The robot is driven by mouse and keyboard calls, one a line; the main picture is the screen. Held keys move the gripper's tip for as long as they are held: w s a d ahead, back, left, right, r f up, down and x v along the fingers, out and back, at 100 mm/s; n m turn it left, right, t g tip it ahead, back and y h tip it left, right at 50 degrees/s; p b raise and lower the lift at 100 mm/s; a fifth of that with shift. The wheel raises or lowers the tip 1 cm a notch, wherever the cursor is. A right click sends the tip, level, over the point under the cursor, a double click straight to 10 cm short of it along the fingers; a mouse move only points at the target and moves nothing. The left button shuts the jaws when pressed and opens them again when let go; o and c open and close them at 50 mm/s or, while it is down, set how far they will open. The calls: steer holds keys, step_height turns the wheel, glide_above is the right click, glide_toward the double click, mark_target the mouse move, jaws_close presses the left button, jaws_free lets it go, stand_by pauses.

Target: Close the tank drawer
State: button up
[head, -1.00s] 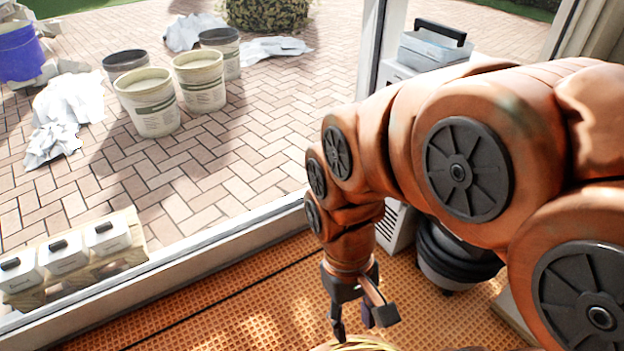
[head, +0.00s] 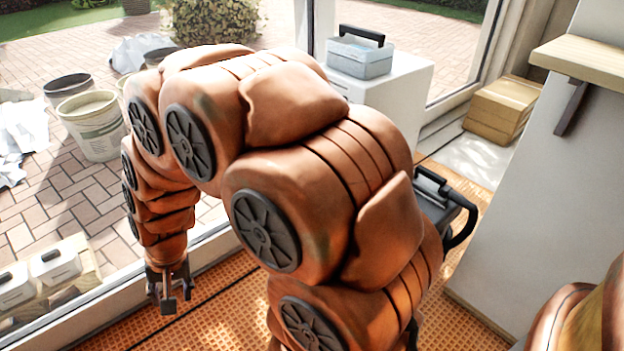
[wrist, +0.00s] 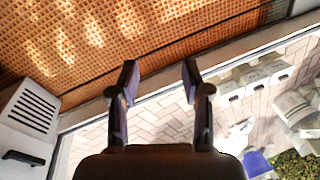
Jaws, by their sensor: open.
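My gripper (head: 166,300) hangs at the lower left of the head view, low over the orange floor near the window sill. In the wrist view my gripper (wrist: 160,78) is open, its two dark fingers apart with nothing between them. A white cabinet (head: 405,100) stands by the glass, partly hidden behind my arm. Its slotted grille (wrist: 34,106) shows at the left of the wrist view, apart from my fingers. I cannot make out a tank drawer in either view, so whether it is open or shut cannot be told.
A blue-grey toolbox (head: 360,55) sits on the cabinet. A black container with a handle (head: 445,205) stands behind my arm. A wooden box (head: 502,108) and a pale wall with a shelf (head: 590,55) are at right.

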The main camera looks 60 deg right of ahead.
steer(key=w+d+f+m+t+h, duration=0.25)
steer(key=w+d+f+m, duration=0.2)
steer(key=w+d, duration=0.4)
steer(key=w+d+f+m+t+h, duration=0.1)
steer(key=w+d+f+m+t, duration=0.2)
steer(key=w+d+m, duration=0.55)
steer(key=w+d+f+m+h+b, duration=0.1)
steer(key=w+d+f+m+h, duration=0.15)
steer(key=d, duration=0.45)
steer(key=w+d+f+m+h, duration=0.1)
steer(key=d+f+m+h, duration=0.15)
steer(key=d, duration=0.45)
steer(key=s+d+f+m+g+h, duration=0.1)
steer(key=s+d+m+g+h, duration=0.2)
steer(key=s+d+m+h, duration=0.45)
steer(key=s+d+m+g+h, duration=0.2)
steer(key=s+d+m+h, duration=0.15)
steer(key=s+d, duration=0.7)
steer(key=shift+n, duration=0.5)
steer(key=shift+w+d+f+b, duration=0.1)
steer(key=shift+w+d+b, duration=0.45)
steer(key=shift+d, duration=1.05)
steer(key=shift+w+d+b, duration=0.5)
steer(key=shift+w+d, duration=0.05)
steer(key=shift+d, duration=1.05)
steer(key=shift+w+d+f+b, duration=0.1)
steer(key=shift+w+d+b, duration=0.45)
steer(key=shift+d, duration=1.05)
jaws_close()
